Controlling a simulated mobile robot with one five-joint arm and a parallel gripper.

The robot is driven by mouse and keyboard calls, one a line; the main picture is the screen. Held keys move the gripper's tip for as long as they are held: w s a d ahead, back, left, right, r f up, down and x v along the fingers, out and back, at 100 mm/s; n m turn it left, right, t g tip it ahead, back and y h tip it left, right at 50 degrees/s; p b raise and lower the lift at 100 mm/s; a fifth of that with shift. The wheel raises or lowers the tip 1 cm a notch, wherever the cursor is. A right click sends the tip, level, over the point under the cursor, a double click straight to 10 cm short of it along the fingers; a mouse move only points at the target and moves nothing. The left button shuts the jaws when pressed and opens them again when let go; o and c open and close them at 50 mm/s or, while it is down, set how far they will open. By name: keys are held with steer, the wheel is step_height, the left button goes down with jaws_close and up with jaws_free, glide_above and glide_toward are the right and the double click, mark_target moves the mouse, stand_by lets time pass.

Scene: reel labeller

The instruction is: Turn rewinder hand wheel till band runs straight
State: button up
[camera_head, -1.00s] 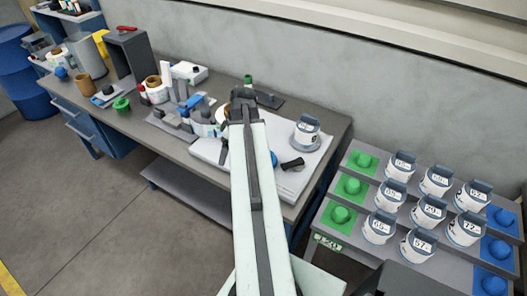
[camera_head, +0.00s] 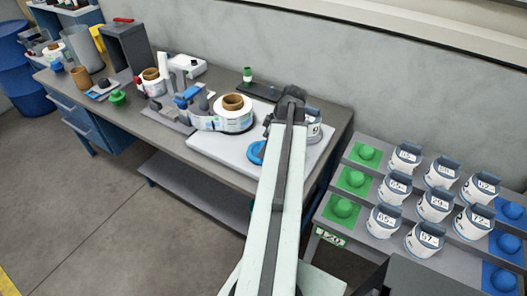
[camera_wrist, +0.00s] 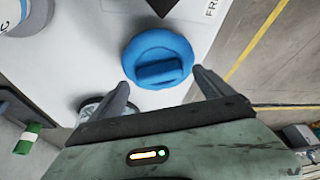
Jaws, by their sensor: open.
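The blue hand wheel (camera_wrist: 158,58) has a raised grip bar across its face and sits on a white panel (camera_wrist: 90,50). It also shows in the head view (camera_head: 256,152), beside my arm and partly hidden by it. My gripper (camera_wrist: 165,88) is open and empty, its fingers on either side of the wheel's near edge in the wrist view; I cannot tell whether they touch it. A label reel (camera_head: 232,112) with a brown core stands left of my arm, by the labeller (camera_head: 188,98). How straight the band runs is too small to tell.
A sloped rack (camera_head: 355,225) at the right holds several white jars and green and blue knobs. A jar (camera_head: 314,124) stands just behind my gripper. Left on the bench are a grey box (camera_head: 126,47), a roll (camera_head: 152,82) and a green knob (camera_head: 117,97).

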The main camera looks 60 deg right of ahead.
steer(key=shift+x, duration=0.85)
steer(key=shift+r, duration=0.1)
steer(key=c, duration=1.4)
steer(key=shift+o, duration=0.2)
steer(key=shift+s+a+m+h, duration=0.15)
steer(key=shift+m+h, duration=0.25)
steer(key=shift+m, duration=1.1)
steer(key=o, duration=1.4)
steer(key=shift+c, duration=0.2)
